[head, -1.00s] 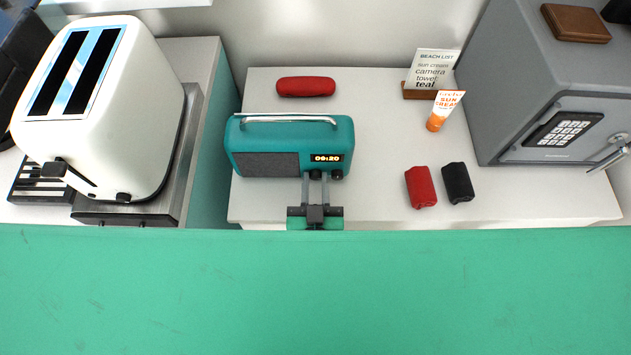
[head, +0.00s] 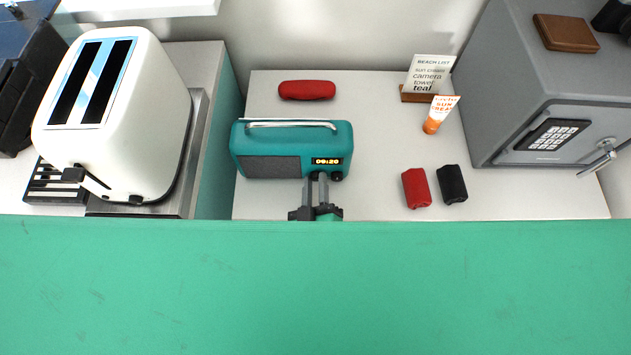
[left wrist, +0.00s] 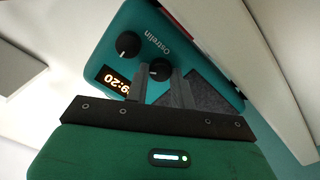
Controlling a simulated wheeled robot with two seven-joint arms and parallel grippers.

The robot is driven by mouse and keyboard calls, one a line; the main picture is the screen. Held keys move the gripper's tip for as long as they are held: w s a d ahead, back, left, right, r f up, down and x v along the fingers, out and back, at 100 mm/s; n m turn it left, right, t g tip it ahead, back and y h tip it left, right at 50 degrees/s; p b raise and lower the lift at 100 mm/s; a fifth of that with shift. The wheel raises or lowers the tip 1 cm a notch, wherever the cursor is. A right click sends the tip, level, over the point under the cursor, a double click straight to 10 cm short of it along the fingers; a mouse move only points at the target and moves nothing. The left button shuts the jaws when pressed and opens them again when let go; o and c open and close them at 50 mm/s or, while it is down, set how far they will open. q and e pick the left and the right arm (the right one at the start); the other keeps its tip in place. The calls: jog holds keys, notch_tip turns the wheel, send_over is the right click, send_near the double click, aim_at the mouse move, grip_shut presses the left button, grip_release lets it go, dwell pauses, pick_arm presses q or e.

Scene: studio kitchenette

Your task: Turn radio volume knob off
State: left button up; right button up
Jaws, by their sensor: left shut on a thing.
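The teal radio (head: 292,137) stands on the white counter with a silver handle, a dark speaker grille and a lit display reading 09:20. Two black knobs sit below the display. The right knob (head: 337,176) is free; it also shows in the left wrist view (left wrist: 128,45). My left gripper (head: 318,179) reaches the radio's front from the near side. In the left wrist view its fingers (left wrist: 163,82) are shut on the left knob (left wrist: 160,69), the one beside the grille. The fingers partly hide that knob, and its pointer cannot be read. My right gripper is not in view.
A white toaster (head: 118,115) stands left of the radio. A red case (head: 307,90) lies behind it. Red (head: 416,188) and black (head: 453,184) items, sun cream (head: 440,114) and a list card (head: 430,75) are to the right, before a grey safe (head: 560,90).

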pick_arm(q)
jog(key=shift+n, duration=0.4)
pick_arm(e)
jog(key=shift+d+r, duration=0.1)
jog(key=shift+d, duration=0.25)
pick_arm(q)
jog(key=o, duration=0.7)
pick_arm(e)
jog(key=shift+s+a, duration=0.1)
